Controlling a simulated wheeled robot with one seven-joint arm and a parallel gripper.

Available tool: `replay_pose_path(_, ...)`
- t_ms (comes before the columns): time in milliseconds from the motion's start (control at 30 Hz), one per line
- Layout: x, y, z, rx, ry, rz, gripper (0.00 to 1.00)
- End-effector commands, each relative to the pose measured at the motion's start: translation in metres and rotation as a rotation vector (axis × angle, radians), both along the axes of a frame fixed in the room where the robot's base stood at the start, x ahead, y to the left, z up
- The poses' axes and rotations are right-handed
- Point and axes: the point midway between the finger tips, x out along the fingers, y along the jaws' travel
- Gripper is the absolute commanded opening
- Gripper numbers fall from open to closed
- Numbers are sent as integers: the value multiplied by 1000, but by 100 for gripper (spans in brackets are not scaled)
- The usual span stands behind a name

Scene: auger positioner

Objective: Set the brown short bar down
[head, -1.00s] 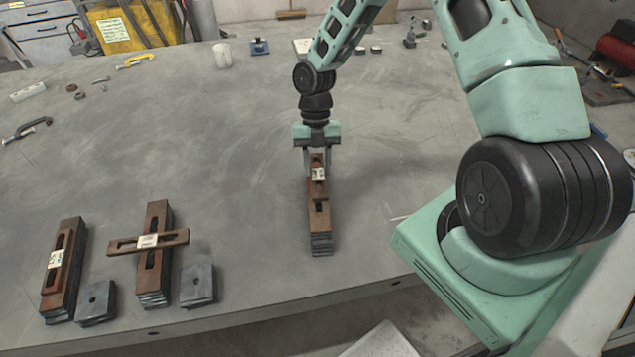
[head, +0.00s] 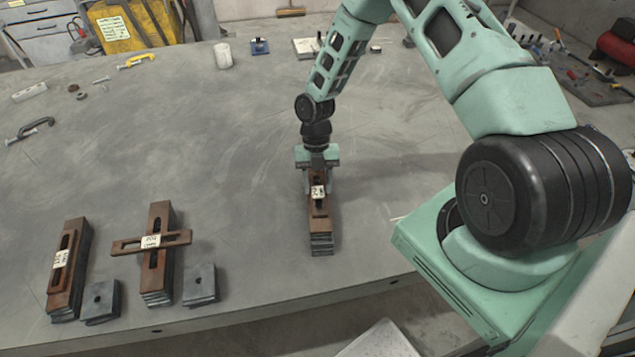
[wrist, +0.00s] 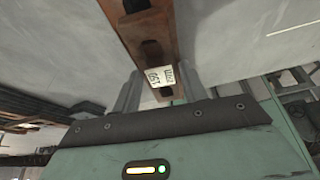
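The brown short bar (head: 317,203) is a slotted rusty bar with a white label, lying lengthwise in line with the dark stack (head: 322,248) under it. I cannot tell whether it rests fully on that stack. My gripper (head: 318,183) points down at the bar's far end, with its fingers on either side. In the wrist view the bar (wrist: 151,45) runs between the two fingers, its label close to the palm. The fingers appear shut on it, though the contact is partly hidden.
At the left stand two stacks with slotted brown bars, one upright in line (head: 67,265) and one crossed by a labelled bar (head: 125,245). Small grey block stacks (head: 101,300) (head: 200,284) sit beside them. A white cup (head: 223,56) stands far back. The table's middle is clear.

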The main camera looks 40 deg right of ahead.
Motion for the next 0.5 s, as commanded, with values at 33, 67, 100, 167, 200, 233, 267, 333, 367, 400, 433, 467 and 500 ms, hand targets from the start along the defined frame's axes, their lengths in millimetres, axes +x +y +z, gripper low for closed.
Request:
replay_pose_path(33, 0, 0, 0, 0, 0, 0, 58)
replay_pose_path(67, 0, 0, 0, 0, 0, 0, 58)
replay_pose_path(100, 0, 0, 0, 0, 0, 0, 58)
replay_pose_path(167, 0, 0, 0, 0, 0, 0, 58)
replay_pose_path(200, 0, 0, 0, 0, 0, 0, 58)
replay_pose_path(233, 0, 0, 0, 0, 0, 0, 58)
replay_pose_path(267, 0, 0, 0, 0, 0, 0, 58)
replay_pose_path(333, 0, 0, 2, 0, 0, 0, 58)
replay_pose_path(367, 0, 0, 3, 0, 0, 0, 58)
replay_pose_path(400, 0, 0, 5, -1, -1, 0, 58)
replay_pose_path(433, 2, -1, 6, -1, -2, -1, 58)
replay_pose_path(467, 4, -2, 9, -1, -4, -2, 58)
replay_pose_path(500, 6, -3, 14, -1, -3, -3, 58)
